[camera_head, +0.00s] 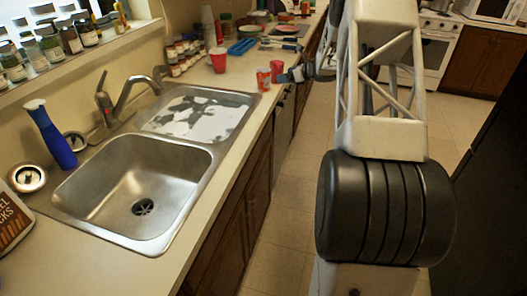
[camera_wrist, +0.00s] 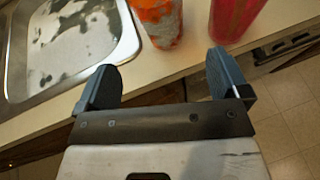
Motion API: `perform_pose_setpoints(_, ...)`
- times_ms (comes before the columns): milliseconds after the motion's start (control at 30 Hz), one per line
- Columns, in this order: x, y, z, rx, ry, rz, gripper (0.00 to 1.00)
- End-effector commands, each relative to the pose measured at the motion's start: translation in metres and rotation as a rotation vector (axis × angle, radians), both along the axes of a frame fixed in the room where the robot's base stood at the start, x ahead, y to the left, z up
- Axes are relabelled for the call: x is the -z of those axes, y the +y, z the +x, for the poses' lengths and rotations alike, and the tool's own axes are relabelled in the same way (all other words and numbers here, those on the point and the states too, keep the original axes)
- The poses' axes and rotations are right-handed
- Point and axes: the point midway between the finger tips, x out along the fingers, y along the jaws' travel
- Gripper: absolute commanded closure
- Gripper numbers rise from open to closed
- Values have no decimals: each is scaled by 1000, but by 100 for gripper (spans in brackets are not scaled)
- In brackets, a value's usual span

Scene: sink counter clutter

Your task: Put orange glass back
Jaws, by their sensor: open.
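The orange glass (camera_head: 263,79) has a mottled pattern and stands upright near the front edge of the counter, right of the sink. In the wrist view the orange glass (camera_wrist: 161,22) is at the top, cut off by the frame, ahead of the gap between my fingers. A red glass (camera_head: 277,70) stands close beside it; in the wrist view the red glass (camera_wrist: 235,17) is ahead of my right finger. My gripper (camera_head: 287,77) is at the counter edge beside the glasses. In the wrist view my gripper (camera_wrist: 163,72) is open and empty, apart from both glasses.
A double sink (camera_head: 140,185) fills the near counter. A red cup (camera_head: 218,60), spice jars (camera_head: 182,55), a blue tray (camera_head: 243,46) and stacked cups (camera_head: 209,27) stand farther back. A blue bottle (camera_head: 50,135) stands left of the sink. Floor lies beyond the counter edge.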

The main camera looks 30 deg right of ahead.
Motion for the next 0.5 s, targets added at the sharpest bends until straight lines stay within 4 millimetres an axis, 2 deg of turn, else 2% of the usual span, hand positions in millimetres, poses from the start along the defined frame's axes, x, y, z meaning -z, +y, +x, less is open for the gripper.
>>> perform_pose_setpoints(167, -26, 18, 2, 93, 19, 51, 6)
perform_pose_setpoints(367, -73, 52, 1, 287, 58, 178, 6)
perform_pose_setpoints(500, -107, 78, -9, 448, 88, 304, 6)
